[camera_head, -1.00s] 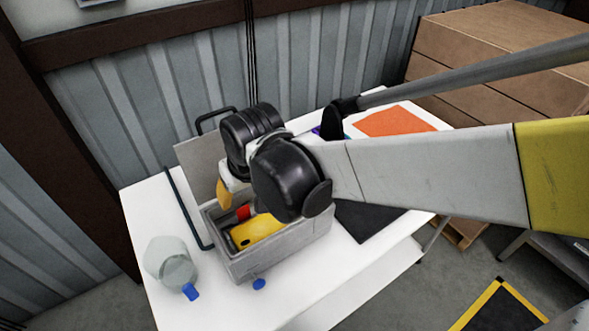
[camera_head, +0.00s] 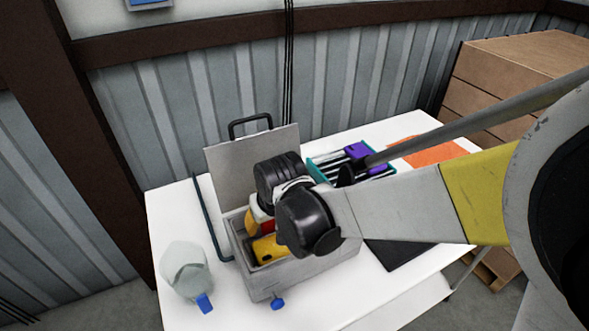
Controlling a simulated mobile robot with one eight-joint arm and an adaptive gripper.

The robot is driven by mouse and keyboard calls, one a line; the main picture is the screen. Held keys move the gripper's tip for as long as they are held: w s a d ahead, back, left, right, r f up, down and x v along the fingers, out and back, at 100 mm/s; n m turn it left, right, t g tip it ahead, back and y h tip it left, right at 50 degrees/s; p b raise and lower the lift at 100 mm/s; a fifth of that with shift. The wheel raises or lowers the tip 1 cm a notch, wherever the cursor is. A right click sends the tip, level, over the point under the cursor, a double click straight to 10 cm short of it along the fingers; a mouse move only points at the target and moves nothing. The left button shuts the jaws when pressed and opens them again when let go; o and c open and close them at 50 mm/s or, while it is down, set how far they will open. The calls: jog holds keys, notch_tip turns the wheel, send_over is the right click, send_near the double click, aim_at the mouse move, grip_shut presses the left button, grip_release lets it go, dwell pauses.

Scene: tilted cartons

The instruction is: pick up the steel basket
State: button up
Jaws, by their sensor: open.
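A grey open box (camera_head: 285,281) stands on the white table, with its flat lid (camera_head: 238,165) raised at the back and a black handle behind the lid. It is the nearest match to a steel basket, but I cannot confirm the name. A yellow item (camera_head: 268,249) lies inside it. My gripper (camera_head: 257,214) is over the left back part of the box, partly hidden by my black wrist joints. It is open; its fingertips and any contact are hard to see. My arm covers the box's right side.
A clear jug (camera_head: 186,271) with a blue part stands left of the box on the white table (camera_head: 172,221). A teal-edged tray (camera_head: 322,163) with purple items and an orange sheet (camera_head: 428,151) lie behind my arm. Wooden crates (camera_head: 500,85) stand at the back right.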

grip_shut()
dwell(0.4)
